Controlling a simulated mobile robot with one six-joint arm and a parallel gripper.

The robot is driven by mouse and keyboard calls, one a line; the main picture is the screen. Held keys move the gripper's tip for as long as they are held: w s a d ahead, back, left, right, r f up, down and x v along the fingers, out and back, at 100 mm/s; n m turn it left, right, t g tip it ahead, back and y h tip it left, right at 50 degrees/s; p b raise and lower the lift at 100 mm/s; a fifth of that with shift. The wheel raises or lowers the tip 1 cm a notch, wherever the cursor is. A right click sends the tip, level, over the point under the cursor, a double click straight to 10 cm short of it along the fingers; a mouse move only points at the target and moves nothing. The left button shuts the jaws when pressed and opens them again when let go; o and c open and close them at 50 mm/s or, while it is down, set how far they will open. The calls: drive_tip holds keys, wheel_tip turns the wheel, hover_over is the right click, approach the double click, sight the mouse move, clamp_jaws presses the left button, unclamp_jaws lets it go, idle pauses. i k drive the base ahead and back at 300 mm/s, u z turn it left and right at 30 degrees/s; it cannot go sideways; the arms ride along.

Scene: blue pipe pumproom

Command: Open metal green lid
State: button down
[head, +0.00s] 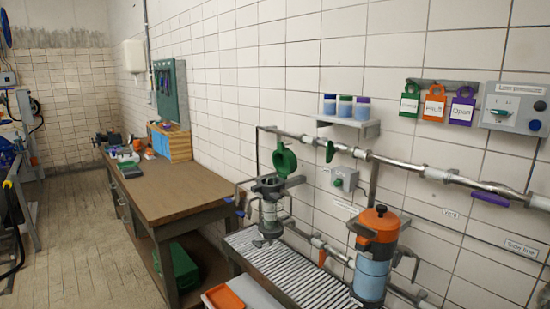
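A round green lid (285,161) stands tilted up at the top of a grey metal pipe vessel (268,191) by the tiled wall. It looks raised off the vessel's mouth, with its round face toward the left. A hinge is too small to make out. My gripper is not in view, so nothing shows touching the lid.
A second vessel with an orange lid (378,222) stands to the right. Pipes (410,166) run along the wall. A slatted metal bench (262,262) lies below the vessels. A wooden workbench (180,190) stands left. The tiled floor (75,240) is clear.

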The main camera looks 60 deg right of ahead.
sight(284, 160)
drive_tip(key=u, duration=0.05)
drive_tip(key=i, duration=1)
drive_tip(key=z, duration=0.05)
